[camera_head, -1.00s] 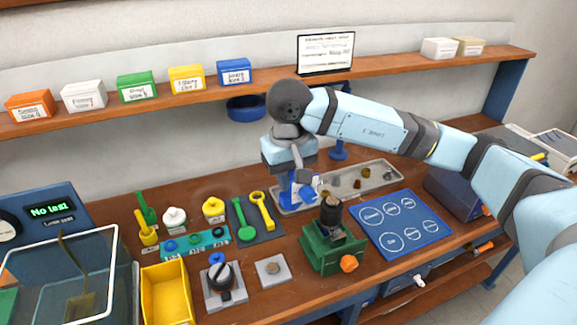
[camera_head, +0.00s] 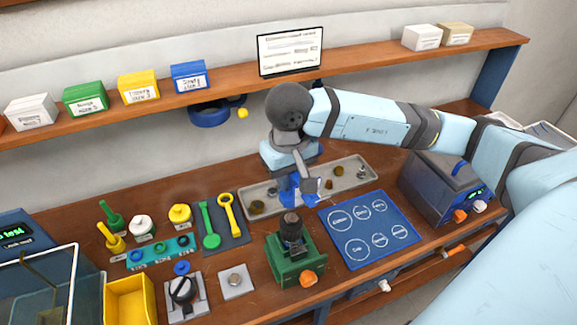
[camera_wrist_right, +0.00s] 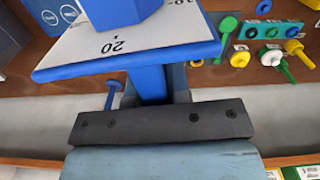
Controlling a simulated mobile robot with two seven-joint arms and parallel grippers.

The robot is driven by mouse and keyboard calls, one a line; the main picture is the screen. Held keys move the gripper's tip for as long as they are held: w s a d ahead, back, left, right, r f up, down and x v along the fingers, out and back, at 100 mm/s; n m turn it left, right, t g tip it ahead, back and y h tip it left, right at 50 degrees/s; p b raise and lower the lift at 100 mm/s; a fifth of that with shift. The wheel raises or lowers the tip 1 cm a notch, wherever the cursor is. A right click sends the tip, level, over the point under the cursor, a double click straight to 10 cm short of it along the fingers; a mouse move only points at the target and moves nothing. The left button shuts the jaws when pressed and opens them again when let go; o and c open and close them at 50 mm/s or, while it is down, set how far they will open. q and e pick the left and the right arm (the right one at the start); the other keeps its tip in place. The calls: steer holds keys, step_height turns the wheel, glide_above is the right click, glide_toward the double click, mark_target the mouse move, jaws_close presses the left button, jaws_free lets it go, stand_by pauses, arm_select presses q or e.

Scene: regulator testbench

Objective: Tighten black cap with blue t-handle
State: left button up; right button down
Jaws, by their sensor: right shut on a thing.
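My right gripper (camera_head: 303,182) is over the back of the bench, pointing down, behind the green vise (camera_head: 289,268). It is shut on the blue t-handle (camera_head: 289,189), which is mostly hidden behind the gripper in the head view. In the right wrist view the blue t-handle (camera_wrist_right: 150,86) stands out from the jaws beside a pale plate marked 20 (camera_wrist_right: 125,45). A dark cylinder with a black top, seemingly the black cap (camera_head: 291,226), stands upright in the vise. The handle is apart from it. My left gripper is not in view.
A grey tray (camera_head: 262,193) with small parts lies beneath the gripper. A blue mat with circles (camera_head: 390,222) lies right of the vise. A green and a yellow tool (camera_head: 228,212) lie left. A yellow bin (camera_head: 130,302) stands front left. A shelf (camera_head: 365,62) runs behind.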

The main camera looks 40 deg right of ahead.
mark_target(290, 195)
steer(key=shift+d+r, duration=0.1)
steer(key=shift+s+f, duration=0.1)
steer(key=shift+f, duration=0.7)
steer(key=shift+f+b, duration=0.55)
steer(key=shift+f, duration=1.05)
steer(key=shift+f+b, duration=0.35)
steer(key=shift+b, duration=0.25)
steer(key=shift+f+b, duration=0.15)
steer(key=shift+b, duration=0.2)
